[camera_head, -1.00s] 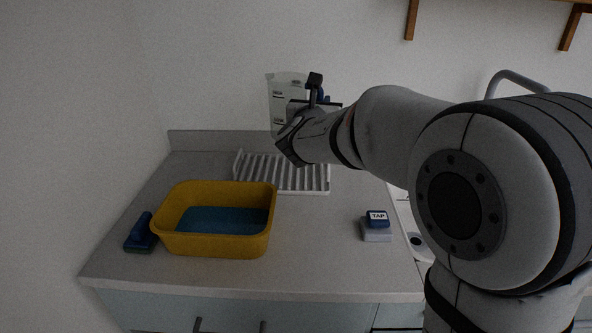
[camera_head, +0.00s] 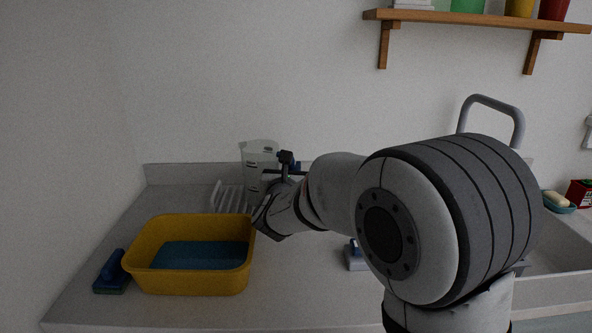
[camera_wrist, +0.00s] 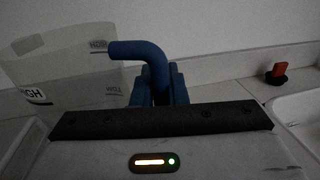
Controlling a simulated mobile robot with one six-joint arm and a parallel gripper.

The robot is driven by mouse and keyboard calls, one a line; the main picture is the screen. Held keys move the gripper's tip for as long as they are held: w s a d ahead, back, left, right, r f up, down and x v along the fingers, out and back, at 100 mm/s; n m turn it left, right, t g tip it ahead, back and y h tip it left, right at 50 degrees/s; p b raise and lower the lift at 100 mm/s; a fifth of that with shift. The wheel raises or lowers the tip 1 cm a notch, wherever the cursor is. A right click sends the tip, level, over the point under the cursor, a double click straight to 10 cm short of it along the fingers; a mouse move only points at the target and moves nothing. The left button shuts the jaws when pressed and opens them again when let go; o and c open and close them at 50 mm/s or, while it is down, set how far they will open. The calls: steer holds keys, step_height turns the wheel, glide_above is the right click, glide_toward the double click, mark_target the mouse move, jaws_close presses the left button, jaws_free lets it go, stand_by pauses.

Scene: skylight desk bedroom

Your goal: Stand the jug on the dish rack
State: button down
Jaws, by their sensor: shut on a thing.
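The jug (camera_head: 255,165) is pale and see-through, with printed labels and a blue handle. It looks upright at the dish rack, but I cannot tell whether its base touches the bars. The white dish rack (camera_head: 228,196) lies at the back of the counter, its right part hidden by the jug and my arm. My gripper (camera_head: 286,164) is shut on the jug's handle, to the right of its body. In the wrist view, the jug (camera_wrist: 70,85) stands at left and its blue handle (camera_wrist: 135,49) runs between the fingers.
A yellow tub (camera_head: 190,282) with a blue inside stands in front of the rack. A grey block (camera_head: 354,260) is partly behind my arm. A sink (camera_head: 560,290) is at right; a wooden shelf (camera_head: 470,20) hangs above.

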steer(key=shift+f, duration=0.2)
steer(key=c, duration=1.5)
jaws_free()
steer(key=shift+o, duration=0.2)
steer(key=shift+r, duration=0.15)
steer(key=shift+s+r, duration=0.15)
steer(key=shift+s, duration=0.05)
steer(key=s+a, duration=0.2)
steer(key=s, duration=0.9)
steer(key=shift+s+p, duration=0.25)
steer(key=shift+p, duration=0.2)
